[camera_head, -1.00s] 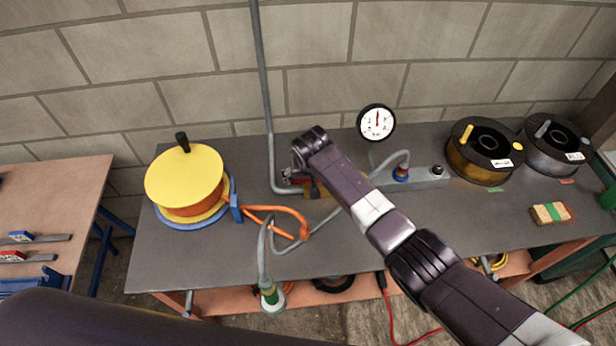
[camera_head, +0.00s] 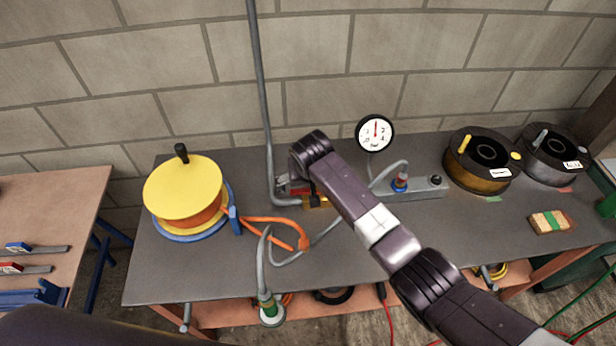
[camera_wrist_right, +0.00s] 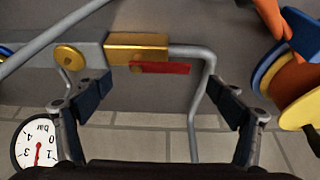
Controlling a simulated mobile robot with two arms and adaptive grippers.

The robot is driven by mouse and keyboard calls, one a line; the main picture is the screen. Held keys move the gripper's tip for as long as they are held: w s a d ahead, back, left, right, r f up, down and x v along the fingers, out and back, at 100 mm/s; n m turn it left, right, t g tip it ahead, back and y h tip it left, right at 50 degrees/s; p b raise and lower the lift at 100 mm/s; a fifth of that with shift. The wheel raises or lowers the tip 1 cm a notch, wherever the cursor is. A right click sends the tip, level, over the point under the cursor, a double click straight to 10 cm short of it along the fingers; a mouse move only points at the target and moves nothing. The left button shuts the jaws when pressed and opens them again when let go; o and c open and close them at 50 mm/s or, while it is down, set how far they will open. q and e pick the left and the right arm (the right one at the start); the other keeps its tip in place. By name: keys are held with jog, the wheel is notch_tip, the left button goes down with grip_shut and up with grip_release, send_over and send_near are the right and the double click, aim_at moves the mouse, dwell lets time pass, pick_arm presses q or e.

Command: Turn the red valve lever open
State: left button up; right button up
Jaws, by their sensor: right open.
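The red valve lever (camera_wrist_right: 165,68) lies flat along the brass valve body (camera_wrist_right: 137,46) in the right wrist view, roughly parallel to the grey pipe. In the head view the brass valve (camera_head: 316,201) is partly hidden by my right arm, with a bit of red beside it. My right gripper (camera_wrist_right: 163,92) is open, its two dark finger pads to either side of the lever with gaps, touching nothing that I can see. In the head view the fingers are mostly hidden under my wrist. My left gripper is not in view.
A pressure gauge (camera_head: 375,133) stands behind the valve, right of my wrist. A yellow-topped reel (camera_head: 184,185) with an orange hose is on the left. A grey pipe (camera_head: 261,90) rises along the wall. Two spools (camera_head: 482,160) stand at the right. The table front is mostly clear.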

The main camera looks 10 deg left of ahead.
jog(key=a+v, duration=0.1)
jog(key=v, duration=0.7)
jog(key=shift+d+r, duration=0.3)
jog(key=shift+d, duration=0.2)
jog(key=shift+s, duration=0.1)
